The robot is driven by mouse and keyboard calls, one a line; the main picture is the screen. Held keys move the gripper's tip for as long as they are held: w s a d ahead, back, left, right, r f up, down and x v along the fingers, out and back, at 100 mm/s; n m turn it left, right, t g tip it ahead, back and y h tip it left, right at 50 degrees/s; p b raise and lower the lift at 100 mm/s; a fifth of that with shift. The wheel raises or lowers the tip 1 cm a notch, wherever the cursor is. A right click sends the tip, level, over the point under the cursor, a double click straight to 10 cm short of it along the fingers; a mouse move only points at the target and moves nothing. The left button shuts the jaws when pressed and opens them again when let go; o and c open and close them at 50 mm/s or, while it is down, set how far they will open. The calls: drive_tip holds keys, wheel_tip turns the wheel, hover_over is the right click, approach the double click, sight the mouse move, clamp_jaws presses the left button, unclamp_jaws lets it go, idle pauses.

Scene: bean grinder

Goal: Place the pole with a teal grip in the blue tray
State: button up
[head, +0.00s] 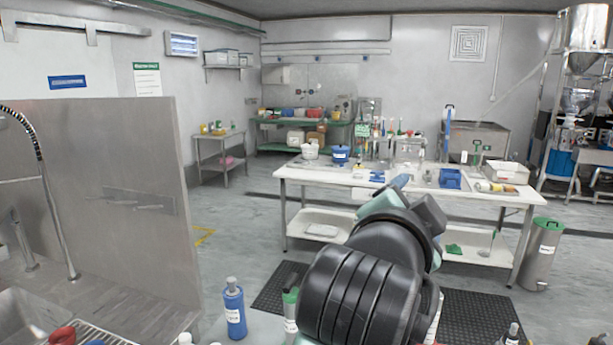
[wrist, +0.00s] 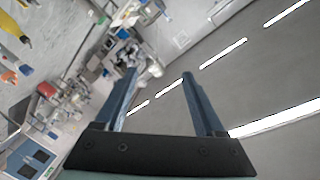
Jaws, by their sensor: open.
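I cannot pick out a pole with a teal grip for certain. Several thin tools with coloured handles stand in the middle of the white table, too small to tell apart, and a tall blue upright (head: 447,132) rises behind them. A small blue tray (head: 450,179) sits on the table, right of centre. My gripper (head: 402,181) points away towards the table, largely hidden behind my own arm in the head view. In the wrist view my gripper (wrist: 159,74) has its two blue fingers well apart with nothing between them.
The white table (head: 330,183) also holds a blue pot (head: 340,153) and a white box (head: 506,172). A steel bin with a green lid (head: 540,255) stands at its right end. A steel partition (head: 100,200) blocks the left. A blue bottle (head: 234,310) is in front.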

drive_tip(key=s+a+r+n+t+y, duration=0.7)
drive_tip(key=s+a+r+n+t, duration=0.5)
drive_tip(key=s+a+r+n, duration=0.2)
wheel_tip(320, 180, up, 4)
drive_tip(key=shift+s+f+n+t+y, duration=0.1)
drive_tip(key=shift+s+n+t+y, duration=0.4)
drive_tip(key=shift+s, duration=0.75)
